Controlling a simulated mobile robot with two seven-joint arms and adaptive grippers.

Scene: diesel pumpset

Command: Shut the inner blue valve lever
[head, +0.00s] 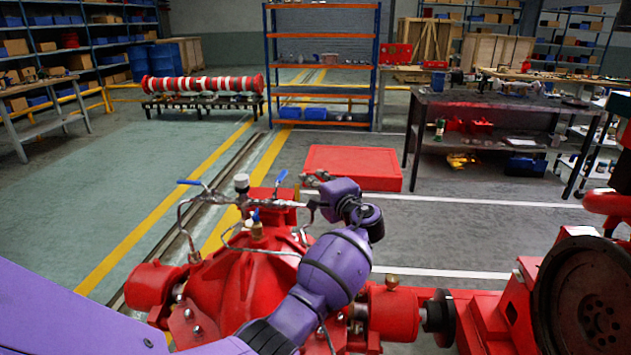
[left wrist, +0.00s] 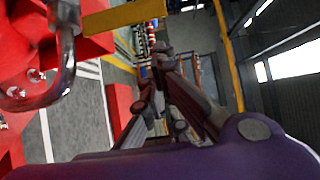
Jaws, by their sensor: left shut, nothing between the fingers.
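Two blue valve levers sit on the thin metal pipe above the red pump (head: 235,275) in the head view. The right one (head: 281,177) is tilted upward. The left one (head: 188,182) lies nearly level, pointing left. I cannot tell for certain which is the inner one. My left gripper (head: 311,179) is shut and empty, just right of the right lever, with a small gap seen between them in the picture. In the left wrist view the finger tips (left wrist: 160,62) come together with nothing between them. No blue lever is clear there. My right gripper is not in view.
A round gauge (head: 241,183) stands between the levers. A curved metal pipe (left wrist: 62,60) is close in the left wrist view. A red flywheel housing (head: 520,305) is at right. A red slab (head: 353,167) lies on the floor behind; the floor at left is open.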

